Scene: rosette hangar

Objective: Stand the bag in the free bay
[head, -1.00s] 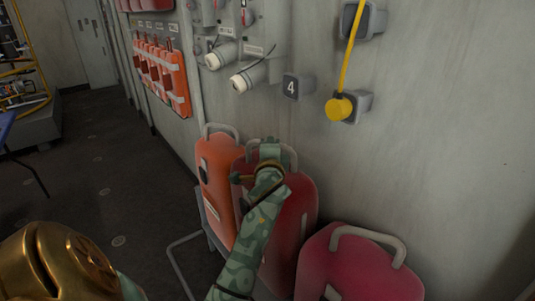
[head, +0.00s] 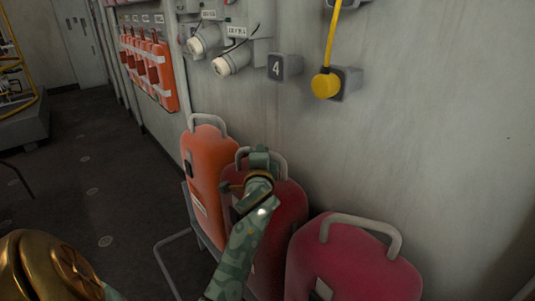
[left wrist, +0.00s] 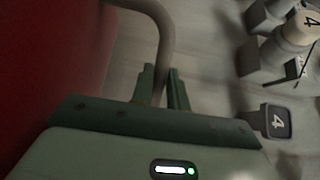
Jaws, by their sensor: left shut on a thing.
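A dark red bag (head: 284,205) with a grey loop handle stands upright between two other bags against the wall. My left gripper (head: 260,157) is at its handle, and my forearm covers part of its front. In the left wrist view the gripper's jaws (left wrist: 163,78) are closed on the grey handle (left wrist: 166,30), with the red bag side (left wrist: 45,50) at the left. The bag's lower end is hidden, so I cannot tell whether it rests on anything. My right gripper is not in view.
An orange bag (head: 207,175) stands close on the left and a crimson bag (head: 350,262) close on the right. A grey rail frame (head: 172,243) shows at the lower left. A number 4 plate (head: 285,67) and a yellow plug (head: 325,85) are on the wall above.

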